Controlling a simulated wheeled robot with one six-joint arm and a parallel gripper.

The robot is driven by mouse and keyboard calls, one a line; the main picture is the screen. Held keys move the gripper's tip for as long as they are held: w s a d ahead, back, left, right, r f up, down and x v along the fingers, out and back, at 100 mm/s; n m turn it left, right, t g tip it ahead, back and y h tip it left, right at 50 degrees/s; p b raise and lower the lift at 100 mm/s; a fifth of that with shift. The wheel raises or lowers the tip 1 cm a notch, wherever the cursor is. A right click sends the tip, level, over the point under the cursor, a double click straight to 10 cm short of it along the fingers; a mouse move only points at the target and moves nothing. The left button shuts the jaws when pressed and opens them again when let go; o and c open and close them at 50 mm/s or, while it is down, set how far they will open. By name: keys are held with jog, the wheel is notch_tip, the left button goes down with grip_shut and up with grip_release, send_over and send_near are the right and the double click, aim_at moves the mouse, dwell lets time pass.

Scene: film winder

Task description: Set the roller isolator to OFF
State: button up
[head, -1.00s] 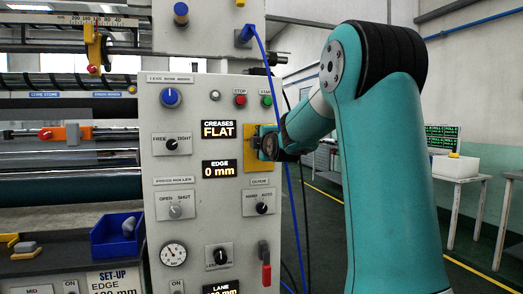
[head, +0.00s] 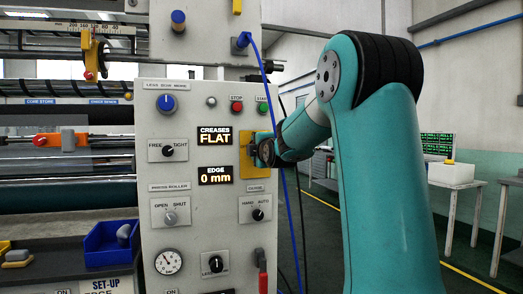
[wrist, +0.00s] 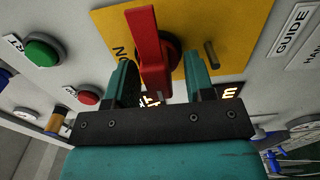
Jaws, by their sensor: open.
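The roller isolator has a yellow plate (head: 247,158) on the right edge of the panel. In the wrist view its red handle (wrist: 151,50) stands out from the yellow plate (wrist: 232,28), with a dark peg (wrist: 210,53) beside it. A partly hidden letter N shows on the plate. My gripper (wrist: 163,72) is open, with one teal finger on each side of the red handle. I cannot tell whether either finger touches it. In the head view my gripper (head: 264,151) is at the plate and hides the handle.
Near the isolator are a red STOP button (head: 237,106), a green START button (head: 262,107) and the GUIDE switch (head: 257,214). A blue cable (head: 285,190) hangs close to my gripper. A lever with a red grip (head: 262,283) is lower on the panel.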

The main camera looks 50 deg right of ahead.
jog(key=p+v, duration=0.4)
jog(key=v, duration=1.3)
jog(key=shift+p, duration=0.4)
